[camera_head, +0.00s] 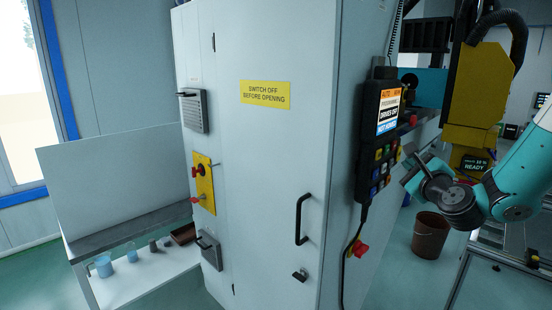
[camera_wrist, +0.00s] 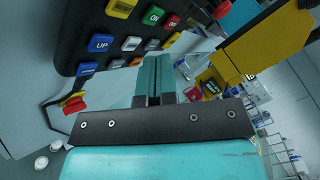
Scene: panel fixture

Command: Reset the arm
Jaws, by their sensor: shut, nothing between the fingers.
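My gripper (camera_head: 417,168) is at the right of the head view, just right of the hanging control pendant (camera_head: 382,135). In the wrist view my gripper (camera_wrist: 153,75) shows its two teal fingers together, with nothing between them. The pendant (camera_wrist: 100,45) fills the upper left there, with blue, green, red, yellow and white buttons, one marked UP. I cannot tell the exact gap between fingertips and pendant, and no contact shows. The pendant's lit screen (camera_head: 389,111) has orange, white and blue bands, one reading DRIVES OFF.
A grey cabinet (camera_head: 262,170) with a yellow sign (camera_head: 265,94) and black handle (camera_head: 303,219) stands in the middle. A red knob (camera_head: 358,248) sits low on its side. A yellow machine arm (camera_head: 480,85) is behind my arm. A brown bucket (camera_head: 430,235) stands on the floor.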

